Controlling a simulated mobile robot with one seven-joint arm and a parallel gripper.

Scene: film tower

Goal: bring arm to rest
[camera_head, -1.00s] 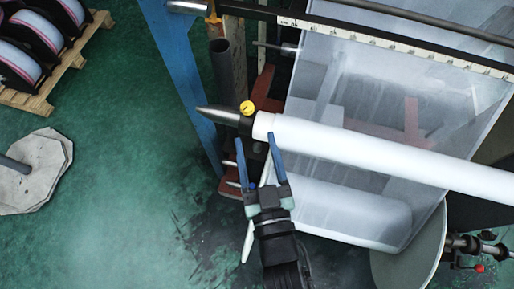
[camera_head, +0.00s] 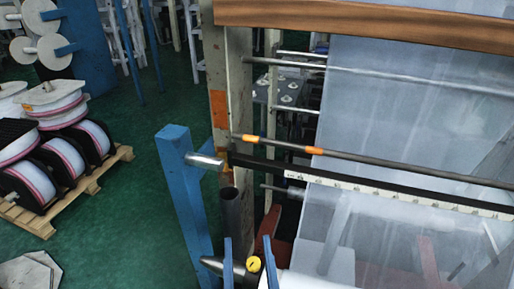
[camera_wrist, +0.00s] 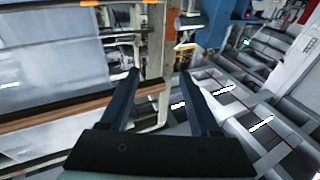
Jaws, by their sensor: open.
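My gripper (camera_head: 248,240) shows only as two blue fingertips at the bottom edge of the head view. They stand apart in front of the white roll's end and its yellow knob (camera_head: 254,264). The rest of my arm is below the picture. In the wrist view, my gripper (camera_wrist: 158,74) has both blue fingers spread with nothing between them. Beyond them are the tower frame and a wooden beam (camera_wrist: 60,111).
The film tower's blue post (camera_head: 183,195), film sheet (camera_head: 400,110) and scale bar (camera_head: 400,191) are close by. A pallet (camera_head: 85,195) with several spools stands at left. Green floor (camera_head: 120,235) is free between pallet and post.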

